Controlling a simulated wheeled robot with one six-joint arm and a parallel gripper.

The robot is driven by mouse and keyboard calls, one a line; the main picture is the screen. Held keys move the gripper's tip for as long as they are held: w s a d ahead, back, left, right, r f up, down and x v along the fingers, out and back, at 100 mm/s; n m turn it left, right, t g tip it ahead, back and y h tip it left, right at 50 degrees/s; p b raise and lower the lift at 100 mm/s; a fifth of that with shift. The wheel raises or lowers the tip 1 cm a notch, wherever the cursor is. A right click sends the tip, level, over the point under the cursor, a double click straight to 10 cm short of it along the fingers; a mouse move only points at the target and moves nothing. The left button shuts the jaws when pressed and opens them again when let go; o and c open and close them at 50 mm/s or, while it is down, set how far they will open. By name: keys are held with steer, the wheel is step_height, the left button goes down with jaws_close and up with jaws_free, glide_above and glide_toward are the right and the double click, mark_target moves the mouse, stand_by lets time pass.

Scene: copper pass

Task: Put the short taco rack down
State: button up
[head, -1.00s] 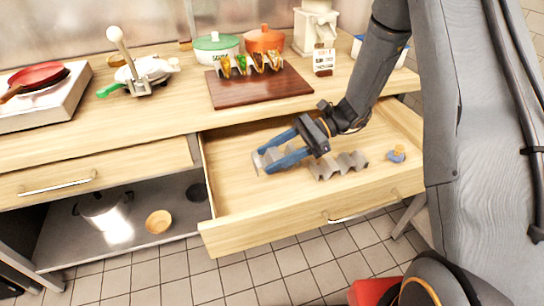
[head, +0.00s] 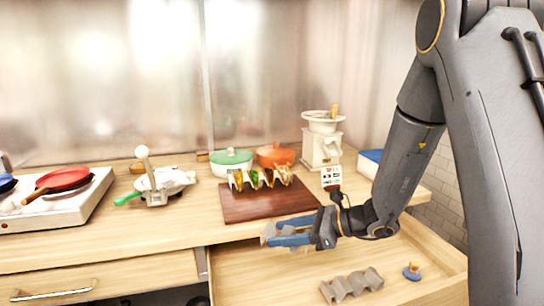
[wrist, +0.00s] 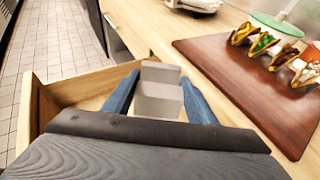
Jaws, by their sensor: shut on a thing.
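My gripper (head: 285,232), with blue fingers, is shut on the short taco rack (head: 267,233). The rack is a small grey piece, largely hidden by the fingers in the head view. In the wrist view the rack (wrist: 158,92) shows as grey stepped faces between the two fingers. It is held in the air above the open drawer (head: 240,275), near the counter's front edge. Another grey wavy rack (head: 352,285) lies in the drawer, below and to the right of my gripper.
On the counter (head: 120,235), a dark red board (head: 245,207) carries a rack of filled tacos (head: 262,180). Behind are a green-lidded pot (head: 231,162), an orange pot (head: 276,155) and a white grinder (head: 322,145). A blue-and-yellow item (head: 412,271) lies in the drawer.

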steer(key=d+f+m+t+h, duration=0.2)
steer(key=d+m+t+h, duration=0.2)
steer(key=d, duration=0.4)
steer(key=w+d+f+m+t+h+b, duration=0.1)
steer(key=d+f+m+t+h, duration=0.1)
steer(key=d+m+t+h, duration=0.2)
steer(key=d+m, duration=0.3)
steer(key=d, duration=0.1)
steer(key=shift+d+f+t+h, duration=0.25)
steer(key=shift+d+t+h, duration=0.05)
steer(key=shift+h, duration=0.1)
